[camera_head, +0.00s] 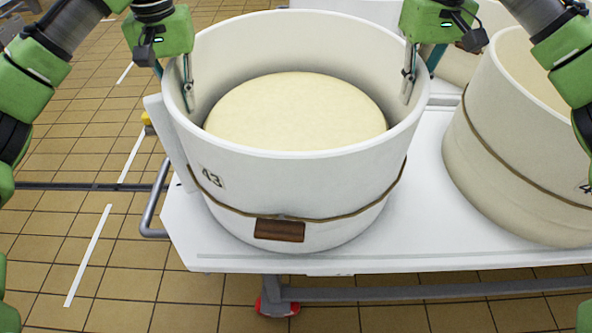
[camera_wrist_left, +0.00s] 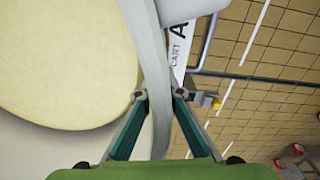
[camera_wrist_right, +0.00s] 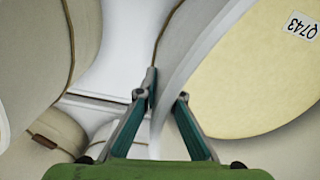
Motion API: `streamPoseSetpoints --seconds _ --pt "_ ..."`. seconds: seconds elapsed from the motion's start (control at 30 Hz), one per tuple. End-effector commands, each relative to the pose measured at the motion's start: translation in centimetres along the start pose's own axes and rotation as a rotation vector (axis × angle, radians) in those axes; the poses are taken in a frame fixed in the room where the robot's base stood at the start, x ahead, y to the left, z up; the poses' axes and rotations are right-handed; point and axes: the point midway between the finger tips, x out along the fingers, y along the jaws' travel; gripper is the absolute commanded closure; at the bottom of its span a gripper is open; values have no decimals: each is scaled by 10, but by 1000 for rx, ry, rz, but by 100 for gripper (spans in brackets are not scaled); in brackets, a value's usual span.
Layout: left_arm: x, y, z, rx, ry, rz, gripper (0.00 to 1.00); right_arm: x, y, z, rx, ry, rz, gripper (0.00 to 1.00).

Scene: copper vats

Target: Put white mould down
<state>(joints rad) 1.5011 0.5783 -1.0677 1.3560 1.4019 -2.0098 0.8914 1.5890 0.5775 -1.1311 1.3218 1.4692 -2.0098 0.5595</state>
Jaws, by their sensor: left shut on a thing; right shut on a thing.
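The white mould (camera_head: 290,205) is a round, open tub marked 43, with a cord around it and a brown plate on its front. It is upright on the white cart top (camera_head: 415,235), and I see no gap under it. A pale cheese wheel (camera_head: 295,110) lies inside. My left gripper (camera_head: 187,88) is shut on the mould's left rim; the wrist view shows its fingers (camera_wrist_left: 158,97) on both sides of the wall. My right gripper (camera_head: 408,80) is shut on the right rim, its fingers (camera_wrist_right: 166,96) also astride the wall.
A second, cream mould (camera_head: 520,140) stands close by on the right of the cart. More moulds stand behind. A grey handle rail (camera_head: 155,205) is at the cart's left end. Tiled floor (camera_head: 60,150) with white lines is open on the left.

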Motion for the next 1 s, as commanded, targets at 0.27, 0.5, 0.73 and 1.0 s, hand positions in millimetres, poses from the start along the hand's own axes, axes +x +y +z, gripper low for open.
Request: streamPoseSetpoints --seconds 0.27,0.5,0.73,1.0 --pt "9 -2 0 -4 -1 -5 75 9 2 0 5 -2 4 75" --pt "9 -1 0 -2 0 -2 75 9 1 0 2 -1 2 75" --pt "-2 0 -1 -1 3 -2 75 8 0 0 1 0 1 75" --pt "-51 -1 -1 -3 6 -3 75 8 0 0 0 0 0 75"
